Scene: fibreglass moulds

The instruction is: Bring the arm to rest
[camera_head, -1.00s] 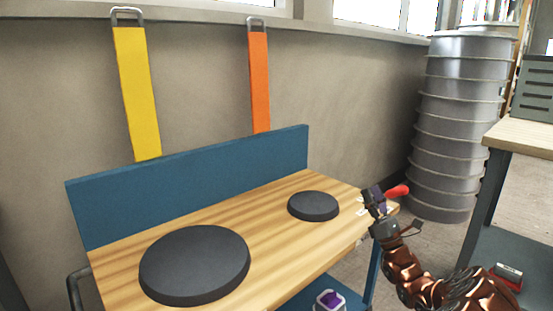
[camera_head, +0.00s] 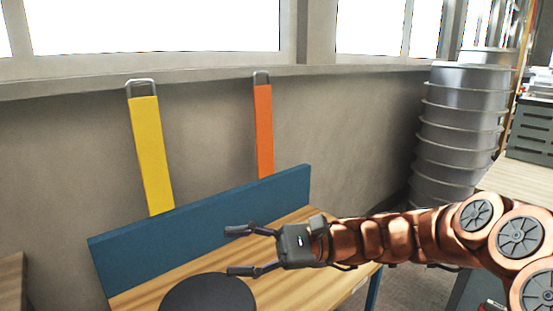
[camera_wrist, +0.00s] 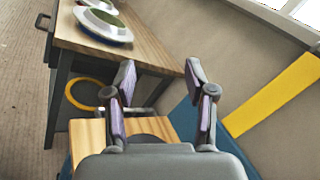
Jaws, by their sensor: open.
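My gripper (camera_head: 240,251) is open and empty, at the end of my copper-coloured arm. The arm reaches in from the right edge, roughly level, and the fingers point left. In the head view the gripper appears in front of the wooden bench top (camera_head: 190,279) and its blue backboard (camera_head: 205,222). In the wrist view the two fingers (camera_wrist: 160,76) stand apart with purple inner pads and nothing between them.
A dark round disc (camera_head: 208,294) lies on the bench. A yellow strap (camera_head: 152,155) and an orange strap (camera_head: 264,130) hang on the wall. Stacked grey tubs (camera_head: 458,130) stand right. The wrist view shows another table (camera_wrist: 145,50) bearing a pale bowl-shaped mould (camera_wrist: 103,24).

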